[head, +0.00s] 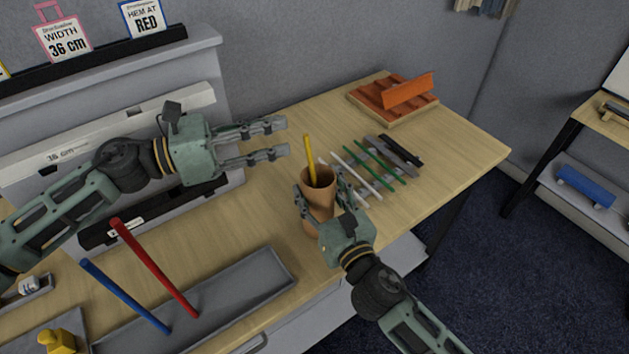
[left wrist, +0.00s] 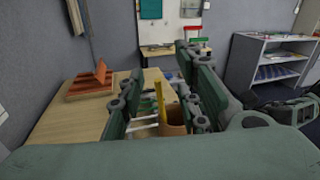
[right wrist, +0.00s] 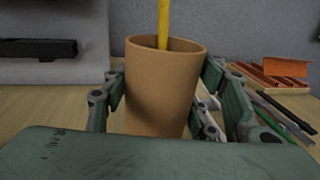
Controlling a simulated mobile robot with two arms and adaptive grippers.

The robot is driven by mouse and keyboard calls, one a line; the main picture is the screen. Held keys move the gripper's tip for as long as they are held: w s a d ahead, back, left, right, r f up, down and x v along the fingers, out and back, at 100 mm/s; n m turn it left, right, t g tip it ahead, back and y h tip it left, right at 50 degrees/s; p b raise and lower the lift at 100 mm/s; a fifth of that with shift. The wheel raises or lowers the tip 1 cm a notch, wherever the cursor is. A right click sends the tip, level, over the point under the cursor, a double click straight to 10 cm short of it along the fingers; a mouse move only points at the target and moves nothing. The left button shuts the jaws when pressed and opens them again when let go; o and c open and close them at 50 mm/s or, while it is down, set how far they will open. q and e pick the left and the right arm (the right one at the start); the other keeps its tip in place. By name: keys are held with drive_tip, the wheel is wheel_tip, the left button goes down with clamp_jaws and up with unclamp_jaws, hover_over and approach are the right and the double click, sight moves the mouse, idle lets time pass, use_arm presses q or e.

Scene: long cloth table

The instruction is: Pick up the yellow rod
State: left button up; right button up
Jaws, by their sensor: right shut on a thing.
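The yellow rod (head: 309,158) stands slightly tilted in a brown cup (head: 318,205), its upper part sticking out above the rim. It also shows in the left wrist view (left wrist: 160,102) and the right wrist view (right wrist: 164,24). My right gripper (head: 322,192) is shut around the cup, with fingers on both sides of it in the right wrist view. My left gripper (head: 284,138) is open and empty, its fingers pointing right toward the rod, a little left of and above it. The rod's lower end is hidden inside the cup.
Green, white and dark rods (head: 375,162) lie right of the cup. An orange rack (head: 395,98) stands at the far table end. A grey tray (head: 240,290) with a red rod (head: 153,266) and a blue rod (head: 124,293) is at the left front.

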sight(309, 169)
use_arm(q)
wheel_tip(309, 169, down, 7)
drive_tip(key=shift+f+x, duration=0.15)
drive_tip(key=shift+x, duration=1.75)
drive_tip(key=shift+f+x, duration=0.2)
drive_tip(key=shift+x, duration=1.75)
drive_tip(key=shift+a, duration=0.1)
drive_tip(key=shift+c, duration=0.4)
clamp_jaws()
